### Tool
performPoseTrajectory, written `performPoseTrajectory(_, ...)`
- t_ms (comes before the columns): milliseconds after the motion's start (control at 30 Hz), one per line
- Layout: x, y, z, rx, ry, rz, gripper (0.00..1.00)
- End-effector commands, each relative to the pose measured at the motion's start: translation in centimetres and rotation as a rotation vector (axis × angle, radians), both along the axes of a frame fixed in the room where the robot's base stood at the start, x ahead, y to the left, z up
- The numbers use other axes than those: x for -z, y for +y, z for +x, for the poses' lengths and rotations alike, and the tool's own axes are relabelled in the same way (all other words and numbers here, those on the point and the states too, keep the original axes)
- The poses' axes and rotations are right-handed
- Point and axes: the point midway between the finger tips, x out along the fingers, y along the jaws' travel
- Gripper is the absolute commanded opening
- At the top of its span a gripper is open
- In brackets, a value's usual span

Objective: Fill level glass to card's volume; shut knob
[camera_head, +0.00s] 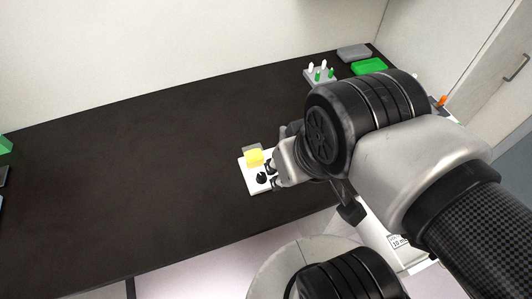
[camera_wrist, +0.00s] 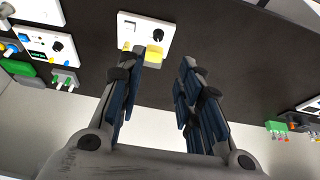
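A small white unit (camera_head: 247,179) lies on the dark bench, with a black knob (camera_head: 261,178) and a yellow block (camera_head: 254,158) on it. My gripper (camera_head: 272,175) is at the unit's right edge. In the wrist view my gripper (camera_wrist: 166,62) is open and empty, its left finger beside the yellow part. I cannot make out a liquid level. A white card (camera_head: 399,241), partly hidden by my arm, appears to read "10 m…".
A grey rack (camera_head: 318,76) with white and green pegs stands at the back, near a green box (camera_head: 370,67) and a grey block (camera_head: 354,52). Other white units (camera_wrist: 48,45) show at the wrist view's left.

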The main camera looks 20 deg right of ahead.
Motion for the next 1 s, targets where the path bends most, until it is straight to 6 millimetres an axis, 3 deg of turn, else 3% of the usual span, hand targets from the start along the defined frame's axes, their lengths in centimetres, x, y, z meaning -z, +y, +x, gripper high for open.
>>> performPoseTrajectory(133, 0.0, 0.0, 0.0, 0.000, 0.000, 0.000, 0.33)
performPoseTrajectory(367, 0.0, 0.0, 1.4, 0.018, 0.043, 0.008, 0.45)
performPoseTrajectory(567, 1.3, 0.0, 6.4, 0.085, 0.180, 0.029, 0.45)
performPoseTrajectory(800, 5.3, 0.1, 12.5, 0.173, 0.336, 0.045, 0.45)
performPoseTrajectory(1000, 7.9, 0.1, 14.9, 0.213, 0.399, 0.047, 0.45)
